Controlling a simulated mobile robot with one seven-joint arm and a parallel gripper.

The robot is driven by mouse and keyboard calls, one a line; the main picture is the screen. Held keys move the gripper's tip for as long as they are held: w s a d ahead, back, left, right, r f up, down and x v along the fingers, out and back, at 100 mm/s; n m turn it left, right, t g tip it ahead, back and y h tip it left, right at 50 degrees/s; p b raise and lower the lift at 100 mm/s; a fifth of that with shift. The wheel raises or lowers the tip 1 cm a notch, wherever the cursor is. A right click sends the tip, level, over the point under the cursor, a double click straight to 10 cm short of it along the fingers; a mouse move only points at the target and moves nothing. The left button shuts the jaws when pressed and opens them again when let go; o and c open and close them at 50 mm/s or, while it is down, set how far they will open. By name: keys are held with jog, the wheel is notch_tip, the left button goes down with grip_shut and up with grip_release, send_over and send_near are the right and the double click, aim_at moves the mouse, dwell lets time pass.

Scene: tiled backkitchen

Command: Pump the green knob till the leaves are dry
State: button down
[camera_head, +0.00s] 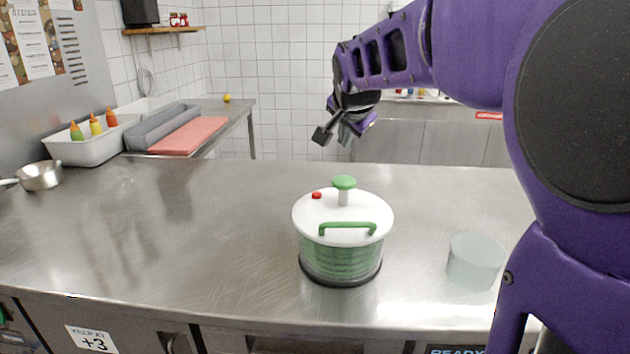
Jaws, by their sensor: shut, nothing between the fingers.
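A salad spinner (340,240) stands upright on the steel counter, with a white lid (320,222), a see-through bowl with a dark base, and a green handle (347,228) at the front. The green knob (344,183) stands up on a pale stem at the lid's middle. A small red button (316,195) sits left of it. Green shows through the bowl wall; single leaves cannot be made out. My gripper (333,136) is shut and empty, in the air above the knob and apart from it.
A frosted cylindrical container (475,261) stands right of the spinner, near my arm. A metal pan (41,176) is at the far left, by a white bin (88,146) with sauce bottles. A red board (189,135) lies behind. The counter left of the spinner is clear.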

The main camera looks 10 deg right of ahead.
aim_at(343, 183)
notch_tip(343, 183, down, 6)
jog(key=b, duration=0.3)
jog(key=shift+r+b, duration=0.15)
jog(key=shift+b, duration=0.2)
dwell(1.6)
jog(key=shift+f+b, duration=0.45)
jog(key=shift+b, duration=0.05)
jog(key=shift+f+b, duration=0.55)
jog(key=shift+f, duration=1.25)
dwell(1.2)
dwell(0.4)
jog(key=shift+r+p, duration=1.35)
jog(key=shift+r, duration=0.9)
jog(key=shift+r+p, duration=1.7)
jog(key=shift+r, duration=0.8)
